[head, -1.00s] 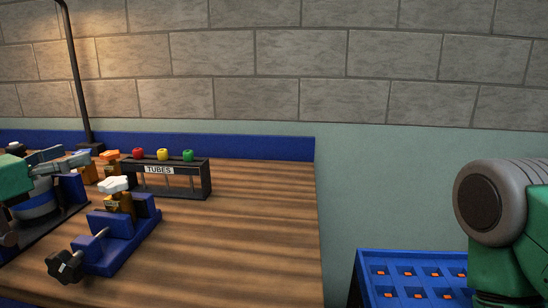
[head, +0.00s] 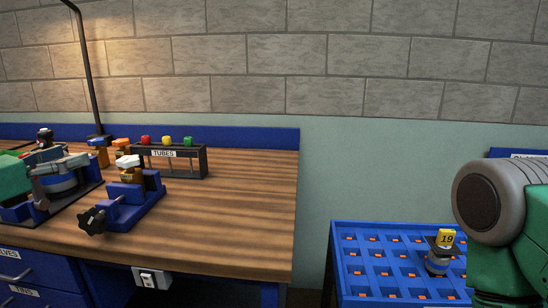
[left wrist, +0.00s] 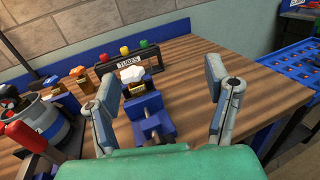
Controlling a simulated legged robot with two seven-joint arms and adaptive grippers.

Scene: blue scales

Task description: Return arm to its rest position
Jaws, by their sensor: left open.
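My left gripper (left wrist: 165,105) fills the lower part of the left wrist view, its two grey fingers spread wide with nothing between them. In the head view the left gripper (head: 62,162) comes in at the left edge, over the blue and grey device on the bench. Beyond the fingers, a blue vise (left wrist: 150,115) holds a brown piece with a white knob-like top (left wrist: 131,74). The vise also shows in the head view (head: 128,200). A green and grey part of my other arm (head: 500,215) stands at the right edge; its gripper is out of view.
The wooden bench (head: 235,215) is clear at its right. A black rack labelled TUBES (head: 182,161) holds red, yellow and green capped tubes. A blue crate (head: 365,285) with a piece tagged 19 (head: 440,255) stands at the right. A lamp post (head: 90,75) rises at the back left.

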